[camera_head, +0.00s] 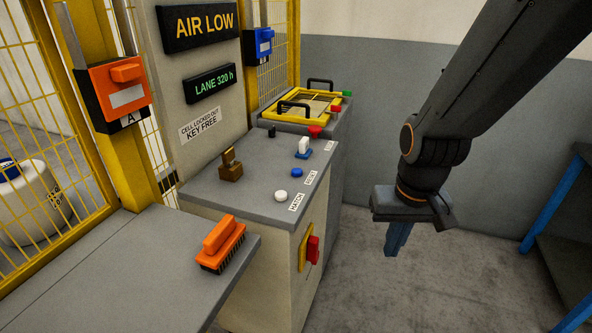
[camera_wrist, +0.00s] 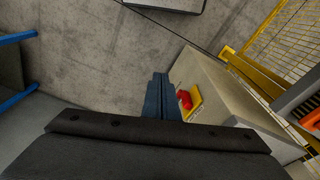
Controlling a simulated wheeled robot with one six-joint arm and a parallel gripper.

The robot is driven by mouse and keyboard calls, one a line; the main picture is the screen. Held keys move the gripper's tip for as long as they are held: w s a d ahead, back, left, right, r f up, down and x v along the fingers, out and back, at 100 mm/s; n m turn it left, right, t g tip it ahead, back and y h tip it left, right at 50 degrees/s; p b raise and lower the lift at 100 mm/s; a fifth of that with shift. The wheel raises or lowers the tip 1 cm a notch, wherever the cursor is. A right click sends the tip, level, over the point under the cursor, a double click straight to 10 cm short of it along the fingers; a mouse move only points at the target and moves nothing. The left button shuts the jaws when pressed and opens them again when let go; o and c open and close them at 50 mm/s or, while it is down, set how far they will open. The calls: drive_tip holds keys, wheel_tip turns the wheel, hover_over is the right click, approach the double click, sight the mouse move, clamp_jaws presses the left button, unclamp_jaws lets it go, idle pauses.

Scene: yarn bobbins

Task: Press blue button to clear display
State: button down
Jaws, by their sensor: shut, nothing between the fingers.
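A display (camera_head: 200,27) above reads "AIR LOW", and a smaller display (camera_head: 209,83) reads "LANE 320 h". My gripper (camera_head: 395,246) hangs pointing down to the right of the console, over the floor and apart from it. Its blue fingers are shut and empty, and they also show in the wrist view (camera_wrist: 161,98). The blue button is not visible in the wrist view.
A red switch on a yellow plate (camera_head: 311,251) sticks out from the console's front. A brass key block (camera_head: 231,166) and a red button (camera_head: 315,131) are on its top. An orange brush (camera_head: 221,244) lies on the left bench. Blue-framed shelving (camera_head: 556,200) stands right.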

drive_tip(key=w+a+r+m+t+y+p, duration=0.15)
drive_tip(key=w+a, duration=0.25)
drive_tip(key=w, duration=0.4)
drive_tip(key=w+a+r+m+t+h+p, duration=0.1)
drive_tip(key=w+a+r+t, duration=0.2)
drive_tip(key=w, duration=0.5)
wheel_tip(320, 180, up, 6)
drive_tip(key=m+t+y+p, duration=0.1)
drive_tip(key=m+t+y, duration=0.1)
drive_tip(key=m+t, duration=0.1)
hover_over(298, 173)
drive_tip(key=shift+w+r, duration=0.15)
wheel_tip(298, 173, down, 9)
drive_tip(key=b, duration=0.6)
drive_tip(key=shift+r, duration=0.1)
drive_tip(key=shift+f+b, duration=0.4)
drive_tip(key=shift+f, duration=0.05)
